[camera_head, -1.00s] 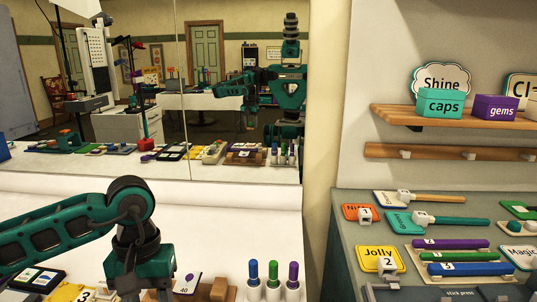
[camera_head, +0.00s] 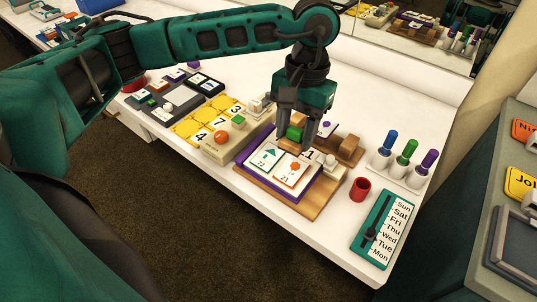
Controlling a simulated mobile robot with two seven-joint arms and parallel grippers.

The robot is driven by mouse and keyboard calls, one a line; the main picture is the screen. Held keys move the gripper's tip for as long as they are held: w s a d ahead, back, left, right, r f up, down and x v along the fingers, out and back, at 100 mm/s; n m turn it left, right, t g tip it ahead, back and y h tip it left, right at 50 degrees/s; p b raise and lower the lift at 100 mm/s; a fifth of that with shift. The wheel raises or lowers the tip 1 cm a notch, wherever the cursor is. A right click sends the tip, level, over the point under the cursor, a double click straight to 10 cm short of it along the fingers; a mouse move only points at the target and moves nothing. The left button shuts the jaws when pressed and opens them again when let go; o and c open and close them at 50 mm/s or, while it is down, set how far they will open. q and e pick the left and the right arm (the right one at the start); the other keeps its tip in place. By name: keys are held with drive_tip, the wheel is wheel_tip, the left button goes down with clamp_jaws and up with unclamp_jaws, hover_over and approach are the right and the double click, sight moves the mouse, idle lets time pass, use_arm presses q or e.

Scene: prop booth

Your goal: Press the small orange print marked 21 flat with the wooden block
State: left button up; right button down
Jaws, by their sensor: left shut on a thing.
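The small orange print marked 21 (camera_head: 292,171) lies on the right side of a white sheet, beside a teal print marked 22 (camera_head: 264,158). Both are on a purple-edged pad on a wooden board (camera_head: 305,204). My left gripper (camera_head: 299,133) points down just behind the prints. It is shut on a block with a green face (camera_head: 294,132); the fingers hide much of it, so I cannot tell whether it is the wooden block or whether it touches the sheet. Brown wooden pieces (camera_head: 350,147) stand to the right of the gripper. My right gripper is not in view.
A red cup (camera_head: 360,189) and a teal weekday board (camera_head: 384,231) stand right of the pad. A white rack (camera_head: 398,172) holds three markers. A beige box (camera_head: 222,145) and yellow number tiles (camera_head: 189,126) lie left. The table's front edge is close to the wooden board.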

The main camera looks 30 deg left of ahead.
sight(291, 172)
use_arm(q)
drive_tip(key=shift+c, duration=0.3)
drive_tip(key=shift+s+f+t+b, duration=0.25)
drive_tip(key=shift+f+t+b, duration=0.25)
drive_tip(key=shift+f, duration=0.5)
drive_tip(key=shift+s+a+f+m+t+b, duration=0.1)
drive_tip(key=shift+f+m+t+b, duration=0.1)
drive_tip(key=shift+f+t, duration=0.25)
drive_tip(key=shift+a+f+m+t+b, duration=0.1)
drive_tip(key=shift+f+m+t, duration=0.1)
drive_tip(key=shift+t, duration=0.45)
drive_tip(key=shift+w+f+b, duration=0.2)
drive_tip(key=shift+f+b, duration=0.5)
drive_tip(key=shift+f, duration=0.6)
drive_tip(key=shift+w+f+b, duration=0.15)
drive_tip(key=shift+f+b, duration=0.4)
drive_tip(key=shift+f, duration=0.55)
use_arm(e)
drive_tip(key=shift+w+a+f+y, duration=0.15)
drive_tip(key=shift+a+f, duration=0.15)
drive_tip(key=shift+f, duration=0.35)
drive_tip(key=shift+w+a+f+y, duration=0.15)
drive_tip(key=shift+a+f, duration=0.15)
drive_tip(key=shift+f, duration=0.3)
use_arm(q)
drive_tip(key=shift+w+f+b, duration=0.1)
drive_tip(key=shift+f+b, duration=0.45)
drive_tip(key=shift+b, duration=0.05)
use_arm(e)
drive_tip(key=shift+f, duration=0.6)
